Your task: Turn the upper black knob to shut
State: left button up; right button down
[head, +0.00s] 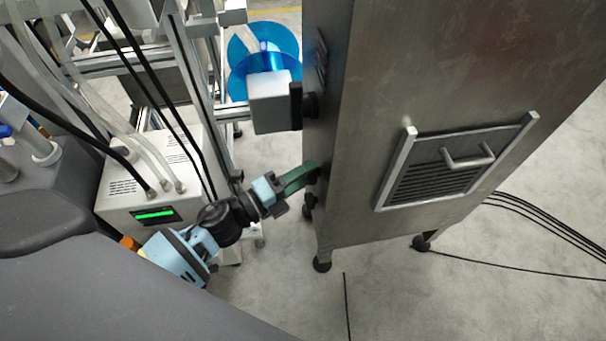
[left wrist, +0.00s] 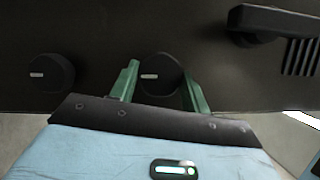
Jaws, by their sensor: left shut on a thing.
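My left gripper (head: 308,172) reaches the side face of the steel cabinet (head: 420,90) with its green fingers. In the left wrist view its fingers (left wrist: 160,80) stand on either side of a round black knob (left wrist: 161,70) with a short white mark lying level in that picture. The gripper is shut on this knob, which appears to be the upper one. A second black knob (left wrist: 50,74), also with a level white mark, sits apart to the left in the left wrist view; in the head view it appears lower on the cabinet. My right gripper is not in view.
A black handle (left wrist: 268,22) and vent slots (left wrist: 300,58) are on the same face. A grey box (head: 272,100) sticks out above my gripper. A white unit (head: 150,185) with a green display stands left. Black cables (head: 545,235) lie on the floor.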

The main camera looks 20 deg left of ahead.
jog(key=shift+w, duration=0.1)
pick_arm(q)
jog(key=o, duration=1)
jog(key=shift+c, duration=0.2)
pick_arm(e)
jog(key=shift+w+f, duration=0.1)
pick_arm(q)
jog(key=shift+r, duration=0.1)
notch_tip(320, 180, up, 4)
jog(key=shift+f+p, duration=0.2)
jog(key=shift+p, duration=0.9)
jog(key=s+d, duration=0.1)
jog(key=s, duration=0.4)
jog(key=s+d+p, duration=0.1)
jog(key=s+d, duration=0.1)
jog(key=s, duration=0.3)
jog(key=s+d+r, duration=0.1)
jog(key=s, duration=0.4)
jog(key=shift+s+d+r, duration=0.1)
jog(key=shift+s+d, duration=0.1)
jog(key=shift+d, duration=0.1)
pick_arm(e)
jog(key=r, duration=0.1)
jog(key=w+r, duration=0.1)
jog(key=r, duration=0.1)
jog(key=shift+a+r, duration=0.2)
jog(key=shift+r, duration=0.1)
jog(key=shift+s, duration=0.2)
